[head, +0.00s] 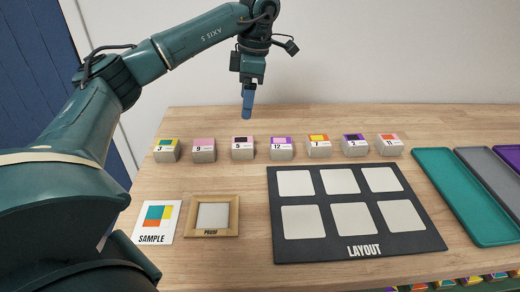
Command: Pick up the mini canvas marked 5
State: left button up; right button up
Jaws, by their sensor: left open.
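The mini canvas marked 5 (243,148) is a small pale block with a pink and black top. It stands upright on the wooden table, third from the left in a row of similar blocks. My left gripper (247,115) hangs above and slightly behind it, pointing down, with clear space between its blue fingertips and the block. The gripper is open and holds nothing that I can see. My right gripper is out of view.
Neighbouring canvases 9 (203,150) and 12 (281,149) stand close on either side. In front lie a dark layout board (433,240), a proof frame (234,215) and a sample card (154,222). A teal tray (468,195) and other trays lie at right.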

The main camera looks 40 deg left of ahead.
pick_arm(q)
jog(key=b, duration=0.2)
send_over(242, 143)
jog(key=f, duration=0.7)
jog(key=shift+w+d+f, duration=0.1)
jog(key=shift+d+f, duration=0.1)
jog(key=shift+f, duration=0.1)
jog(key=shift+a+f+b, duration=0.15)
jog(key=shift+f+b, duration=0.05)
jog(key=shift+f, duration=1.25)
jog(key=shift+a+f+b, duration=0.1)
jog(key=shift+f+b, duration=0.1)
jog(key=shift+f, duration=1.25)
jog(key=shift+c, duration=0.3)
jog(key=c, duration=1)
